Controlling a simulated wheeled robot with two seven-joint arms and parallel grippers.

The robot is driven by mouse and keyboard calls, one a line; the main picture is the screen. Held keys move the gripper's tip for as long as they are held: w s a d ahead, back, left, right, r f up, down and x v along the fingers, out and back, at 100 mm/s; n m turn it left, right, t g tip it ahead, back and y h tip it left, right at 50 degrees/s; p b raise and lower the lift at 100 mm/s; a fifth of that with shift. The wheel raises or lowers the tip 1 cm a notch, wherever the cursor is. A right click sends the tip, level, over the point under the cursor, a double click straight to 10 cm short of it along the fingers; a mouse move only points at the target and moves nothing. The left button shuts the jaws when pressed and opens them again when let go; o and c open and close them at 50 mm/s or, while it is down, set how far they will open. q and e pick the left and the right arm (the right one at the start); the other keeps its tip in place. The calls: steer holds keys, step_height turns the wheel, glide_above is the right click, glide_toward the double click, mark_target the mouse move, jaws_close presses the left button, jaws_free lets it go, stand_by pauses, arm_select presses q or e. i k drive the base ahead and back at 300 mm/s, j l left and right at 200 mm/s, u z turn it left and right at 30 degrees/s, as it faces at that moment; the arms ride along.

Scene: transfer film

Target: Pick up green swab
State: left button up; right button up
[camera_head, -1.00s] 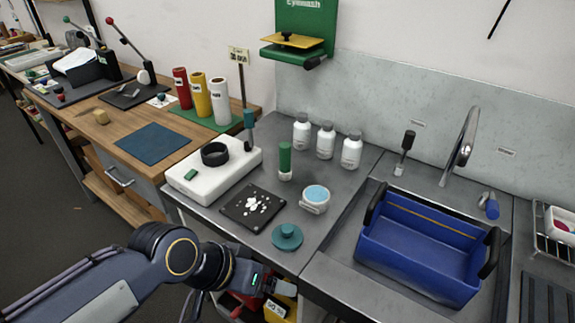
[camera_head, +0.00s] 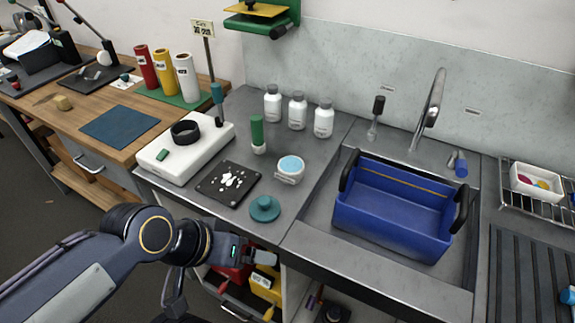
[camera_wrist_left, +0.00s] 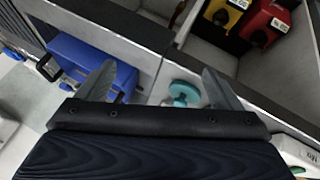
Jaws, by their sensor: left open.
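A green cylinder with a white lower end (camera_head: 257,135), which looks like the green swab, stands upright on the grey counter. It stands behind a white jar with a light blue top (camera_head: 289,170). My left gripper (camera_head: 263,265) is open and empty, low in front of the counter's front edge, apart from the green swab. In the left wrist view its two fingers (camera_wrist_left: 160,86) are spread, with the teal knobbed lid (camera_wrist_left: 183,92) seen beyond and between them. I cannot make out the swab in the wrist view. My right gripper is not in view.
A black plate with white bits (camera_head: 228,184) and the teal lid (camera_head: 265,208) lie near the counter's front edge. A white device (camera_head: 152,155) stands left, several white bottles (camera_head: 298,113) behind. A blue basket (camera_head: 392,225) sits in the sink. Yellow and red bins (camera_wrist_left: 220,13) are below.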

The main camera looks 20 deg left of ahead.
mark_target(258, 144)
steer(key=j+z, duration=0.75)
steer(key=j, duration=0.15)
